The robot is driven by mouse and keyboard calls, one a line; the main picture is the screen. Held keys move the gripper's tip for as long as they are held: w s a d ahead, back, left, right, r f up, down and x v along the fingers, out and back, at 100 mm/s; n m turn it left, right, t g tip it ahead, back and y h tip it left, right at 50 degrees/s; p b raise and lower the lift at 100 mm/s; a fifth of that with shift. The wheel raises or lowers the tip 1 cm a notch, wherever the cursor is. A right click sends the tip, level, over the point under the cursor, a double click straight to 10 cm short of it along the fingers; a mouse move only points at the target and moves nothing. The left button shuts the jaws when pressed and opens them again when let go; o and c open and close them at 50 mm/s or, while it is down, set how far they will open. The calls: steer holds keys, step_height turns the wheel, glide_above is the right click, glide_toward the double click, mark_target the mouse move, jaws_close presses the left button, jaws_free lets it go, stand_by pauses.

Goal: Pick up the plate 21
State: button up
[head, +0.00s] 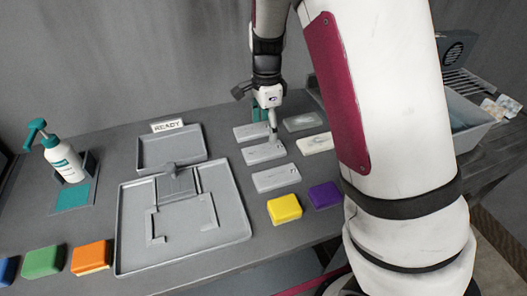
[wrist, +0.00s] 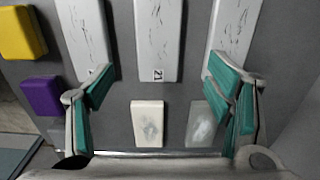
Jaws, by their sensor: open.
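Plate 21 (wrist: 157,40) is a pale grey plate with dark scratches and a "21" label at its near end. It lies flat in the wrist view between two similar plates. In the head view it appears to be the middle plate (head: 264,153) of the left column. My gripper (wrist: 160,82) is open and empty, its teal-padded fingers spread wider than the plate. In the wrist view the fingertips sit on either side of the plate's labelled end. In the head view my gripper (head: 271,126) hangs over the plates; its exact height is hard to tell.
Neighbouring plates (head: 276,179) (head: 253,131) lie close on both sides. A whitish plate (head: 315,143) and a darker one (head: 303,121) lie to the right. Yellow (head: 284,207) and purple (head: 325,194) blocks are in front. A grey tray (head: 235,228) and READY tray (head: 150,150) stand left.

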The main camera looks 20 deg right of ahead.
mark_target(264, 150)
steer(key=f, duration=0.8)
steer(key=shift+s+a, duration=0.1)
steer(key=shift+a, duration=0.25)
steer(key=c, duration=1.6)
steer(key=shift+r, duration=0.1)
steer(key=shift+c, duration=0.2)
step_height(264, 150, up, 10)
